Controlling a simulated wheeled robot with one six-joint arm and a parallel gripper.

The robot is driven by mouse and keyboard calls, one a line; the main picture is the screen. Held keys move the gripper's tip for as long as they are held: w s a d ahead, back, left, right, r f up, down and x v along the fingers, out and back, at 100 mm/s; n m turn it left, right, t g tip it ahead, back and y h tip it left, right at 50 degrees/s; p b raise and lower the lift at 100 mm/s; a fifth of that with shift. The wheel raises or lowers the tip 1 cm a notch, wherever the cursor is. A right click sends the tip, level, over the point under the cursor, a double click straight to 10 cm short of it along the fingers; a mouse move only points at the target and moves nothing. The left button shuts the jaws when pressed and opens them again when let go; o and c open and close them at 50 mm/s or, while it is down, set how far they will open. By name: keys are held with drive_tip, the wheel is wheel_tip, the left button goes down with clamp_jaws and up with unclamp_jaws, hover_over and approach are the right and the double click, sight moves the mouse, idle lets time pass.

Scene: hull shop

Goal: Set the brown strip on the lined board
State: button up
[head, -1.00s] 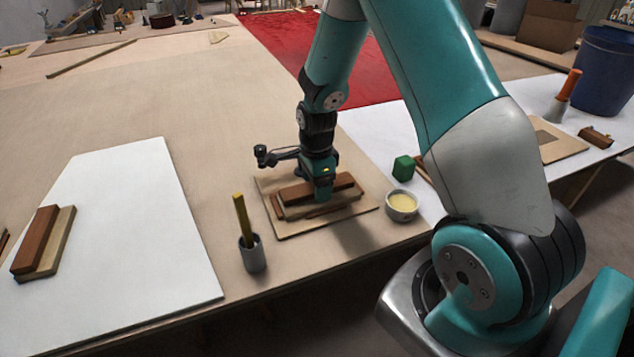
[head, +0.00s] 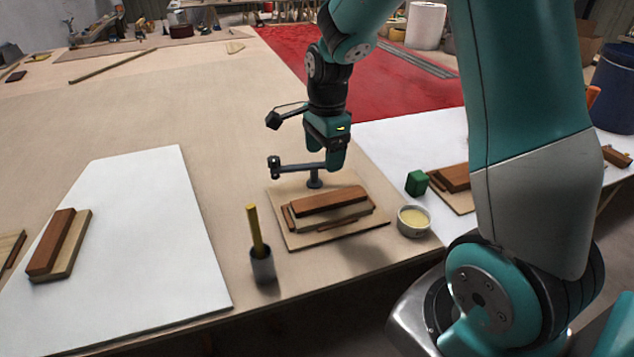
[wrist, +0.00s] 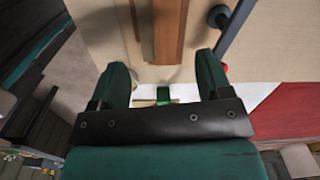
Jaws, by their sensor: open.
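The brown strip (head: 330,200) lies flat, lengthwise on top of a pale wood block (head: 335,218). The block rests on a thin tan board (head: 290,240) that has narrow brown strips along it, seemingly the lined board. My gripper (head: 337,165) is open and empty, above and behind the strip and apart from it. In the wrist view, my open gripper (wrist: 161,80) has its two fingers well apart, and the brown strip (wrist: 168,30) lies beyond them, free of both.
A cup with a yellow stick (head: 262,263), a cream-filled bowl (head: 413,221) and a green block (head: 416,183) stand nearby. Another brown strip on a pale block (head: 52,245) lies on a white panel left.

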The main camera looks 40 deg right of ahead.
drive_tip(key=s+a+r+n+y, duration=0.2)
drive_tip(key=s+a+r+n, duration=0.3)
drive_tip(key=s+a+n, duration=0.5)
drive_tip(key=s+a+r+n+y, duration=0.1)
drive_tip(key=s+a+r+n, duration=0.4)
drive_tip(key=s+a+n, duration=0.5)
drive_tip(key=s+n, duration=0.1)
drive_tip(key=n, duration=0.5)
drive_tip(key=shift+s+a+r+n+y, duration=0.2)
drive_tip(key=shift+s+r+n+y, duration=0.1)
drive_tip(key=shift+s+y, duration=0.1)
